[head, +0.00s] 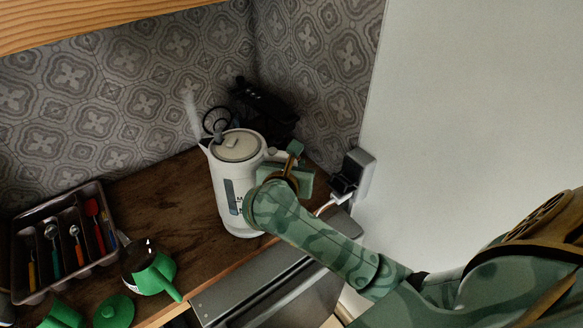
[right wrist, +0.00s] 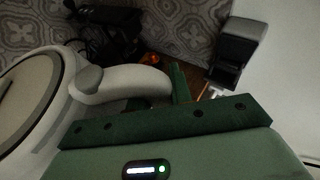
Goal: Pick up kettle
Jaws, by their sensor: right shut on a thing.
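A white kettle (head: 228,180) with a round lid and a dark level window stands upright on the wooden counter near the back corner. Its handle is on the right side. My right gripper (head: 294,160) is at the handle and shut on it. In the right wrist view the kettle's curved white handle (right wrist: 128,84) runs to the green gripper finger (right wrist: 180,84), with the lid at the left. Part of the handle is hidden by my gripper. My left gripper does not show.
A cutlery tray (head: 22,240) with several utensils is at the left. Dark cables and a black device (head: 262,103) lie behind the kettle. A black socket box (head: 352,172) is on the right wall.

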